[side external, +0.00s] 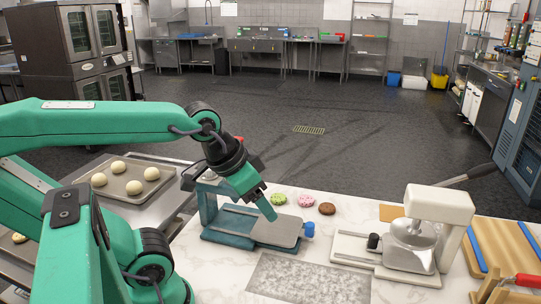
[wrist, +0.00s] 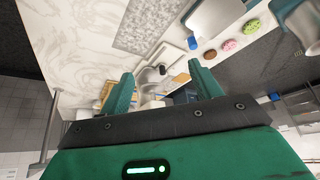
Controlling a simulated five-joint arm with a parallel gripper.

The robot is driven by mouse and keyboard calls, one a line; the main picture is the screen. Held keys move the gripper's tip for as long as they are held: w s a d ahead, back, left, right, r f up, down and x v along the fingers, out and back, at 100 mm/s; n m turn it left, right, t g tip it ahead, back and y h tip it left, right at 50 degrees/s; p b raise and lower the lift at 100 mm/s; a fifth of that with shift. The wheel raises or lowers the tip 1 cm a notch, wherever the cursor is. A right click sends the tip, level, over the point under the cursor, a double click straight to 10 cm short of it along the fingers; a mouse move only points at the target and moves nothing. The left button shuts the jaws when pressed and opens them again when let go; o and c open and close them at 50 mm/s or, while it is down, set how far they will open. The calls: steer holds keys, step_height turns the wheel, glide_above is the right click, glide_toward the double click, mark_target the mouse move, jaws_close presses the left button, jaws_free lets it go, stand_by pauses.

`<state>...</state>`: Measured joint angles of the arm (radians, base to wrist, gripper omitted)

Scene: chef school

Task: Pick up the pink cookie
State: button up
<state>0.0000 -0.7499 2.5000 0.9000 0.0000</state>
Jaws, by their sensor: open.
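The pink cookie (side external: 305,200) lies on the white marble counter, between a green cookie (side external: 278,198) on its left and a brown cookie (side external: 327,208) on its right. In the wrist view the pink cookie (wrist: 229,45) is at the upper right, between the brown cookie (wrist: 210,54) and the green cookie (wrist: 251,26). My gripper (side external: 268,205) is in the air above the teal device, to the left of the cookies. In the wrist view my gripper (wrist: 160,92) has its two green fingers spread apart with nothing between them.
A teal device with a metal plate (side external: 275,231) and blue knob stands in front of the cookies. A cream mixer-like machine (side external: 410,245) stands to the right, with wooden boards (side external: 502,250) beyond it. A grey speckled mat (side external: 310,280) lies at the front. A tray of buns (side external: 125,188) is at left.

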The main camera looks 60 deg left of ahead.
steer(key=n+g, duration=0.3)
steer(key=g, duration=0.3)
glide_above(306, 199)
step_height(306, 199, down, 16)
steer(key=shift+d+f, duration=0.1)
steer(key=shift+a+f, duration=0.2)
steer(key=shift+f, duration=0.1)
steer(key=shift+d+f, duration=0.1)
steer(key=shift+f, duration=3.8)
